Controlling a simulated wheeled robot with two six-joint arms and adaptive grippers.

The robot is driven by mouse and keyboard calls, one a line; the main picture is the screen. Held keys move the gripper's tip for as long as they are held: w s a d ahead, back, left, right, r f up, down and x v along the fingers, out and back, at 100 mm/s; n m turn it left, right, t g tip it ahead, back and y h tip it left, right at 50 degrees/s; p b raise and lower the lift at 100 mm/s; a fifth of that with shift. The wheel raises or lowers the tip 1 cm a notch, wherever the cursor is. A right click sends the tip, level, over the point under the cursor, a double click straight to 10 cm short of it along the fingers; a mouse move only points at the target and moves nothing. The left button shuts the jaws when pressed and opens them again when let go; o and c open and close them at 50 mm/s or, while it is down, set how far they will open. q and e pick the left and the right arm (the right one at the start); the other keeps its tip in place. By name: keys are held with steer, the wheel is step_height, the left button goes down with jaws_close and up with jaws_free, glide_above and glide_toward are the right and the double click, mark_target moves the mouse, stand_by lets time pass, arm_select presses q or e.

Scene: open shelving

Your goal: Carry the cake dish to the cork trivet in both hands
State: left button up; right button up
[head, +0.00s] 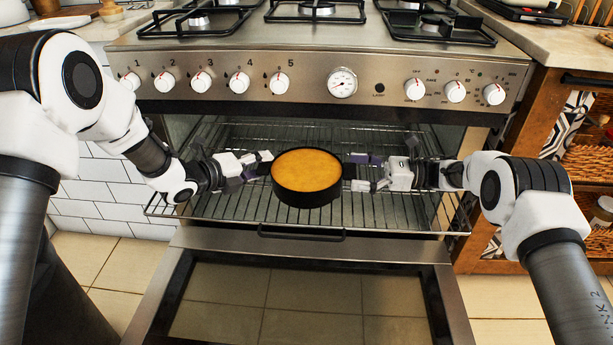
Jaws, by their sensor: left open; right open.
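The cake dish (306,190) is a round black pan with a golden-yellow cake (307,169) in it. It stands upright on the wire oven rack (235,209), which sticks out of the open oven. My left gripper (266,168) is open at the dish's left side, its fingertips close to the wall. My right gripper (352,171) is open at the dish's right side, its fingertips close to the wall. I cannot tell whether either one touches the dish. I do not see the cork trivet for certain in this view.
The oven door (310,300) hangs open below the rack. The knob panel (310,78) and the hob with its black grates (315,12) are above. Counters flank the hob on the left (95,27) and right (540,40). A wooden shelf unit (575,170) stands at the right.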

arm_select(q)
steer(key=shift+w+d+f, duration=0.15)
steer(key=shift+w+d, duration=0.1)
steer(key=shift+w, duration=0.05)
arm_select(e)
steer(key=shift+a, duration=0.4)
arm_select(q)
steer(key=c, duration=1)
arm_select(e)
steer(key=c, duration=1)
arm_select(q)
jaws_close()
arm_select(e)
jaws_close()
steer(key=shift+r, duration=0.1)
steer(key=shift+r, duration=0.1)
